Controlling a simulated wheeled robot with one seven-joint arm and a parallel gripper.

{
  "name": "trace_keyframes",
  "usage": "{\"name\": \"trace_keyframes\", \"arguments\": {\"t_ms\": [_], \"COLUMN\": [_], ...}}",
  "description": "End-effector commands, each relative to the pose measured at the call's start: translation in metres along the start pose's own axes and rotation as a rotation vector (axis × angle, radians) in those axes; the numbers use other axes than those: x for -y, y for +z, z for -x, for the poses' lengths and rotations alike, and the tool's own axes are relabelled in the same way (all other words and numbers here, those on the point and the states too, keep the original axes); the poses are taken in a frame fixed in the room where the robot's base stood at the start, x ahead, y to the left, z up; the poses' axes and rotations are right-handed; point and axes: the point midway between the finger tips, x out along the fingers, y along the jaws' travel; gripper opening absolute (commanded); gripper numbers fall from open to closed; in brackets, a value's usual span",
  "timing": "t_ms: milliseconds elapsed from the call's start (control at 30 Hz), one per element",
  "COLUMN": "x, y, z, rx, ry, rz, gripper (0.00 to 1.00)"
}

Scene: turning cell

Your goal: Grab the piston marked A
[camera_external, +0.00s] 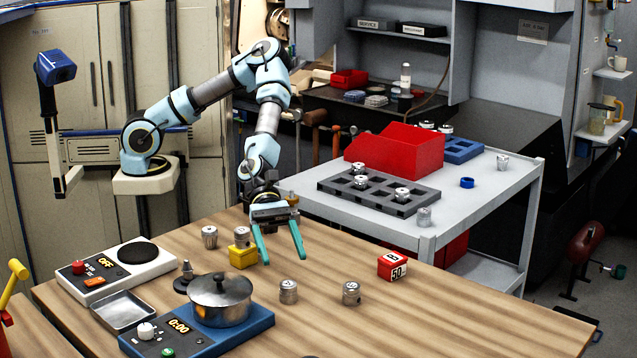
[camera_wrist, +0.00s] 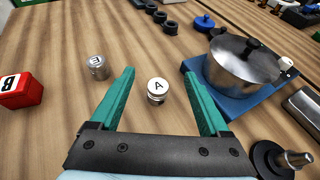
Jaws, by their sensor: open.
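The piston marked A (camera_wrist: 157,91) stands upright on the wooden table, a short silver cylinder with a black A on its pale top. In the wrist view it appears between my fingers, untouched. In the external view it seems to be the piston (camera_external: 288,291) right of the pot. My gripper (camera_external: 283,258) has two green fingers spread apart, pointing down above the table on the far side of that piston. It is open and empty, and its fingers also show in the wrist view (camera_wrist: 159,72). The exact height of the fingertips is unclear.
Another lettered piston (camera_external: 351,293) stands nearby, toward the red block (camera_external: 392,265). The pot (camera_external: 220,299) sits on a blue scale-like base. A yellow block (camera_external: 242,256) with a piston and another piston (camera_external: 209,237) are behind.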

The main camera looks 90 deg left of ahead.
Motion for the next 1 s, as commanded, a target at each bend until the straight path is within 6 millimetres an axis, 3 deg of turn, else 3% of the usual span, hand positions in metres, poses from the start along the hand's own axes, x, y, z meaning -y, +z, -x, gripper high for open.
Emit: {"name": "trace_keyframes", "arguments": {"t_ms": [200,567,800,1000], "x": [0.001,0.001,0.0,0.0], "y": [-0.04,-0.036,-0.036,-0.038], "z": [-0.017,-0.051,-0.084,-0.091], "rx": [-0.002,0.0,0.0,0.0], "ry": [-0.002,-0.001,0.0,0.0], "rz": [0.002,0.001,0.001,0.0], "gripper": [0.8,0.8,0.8,0.8]}}
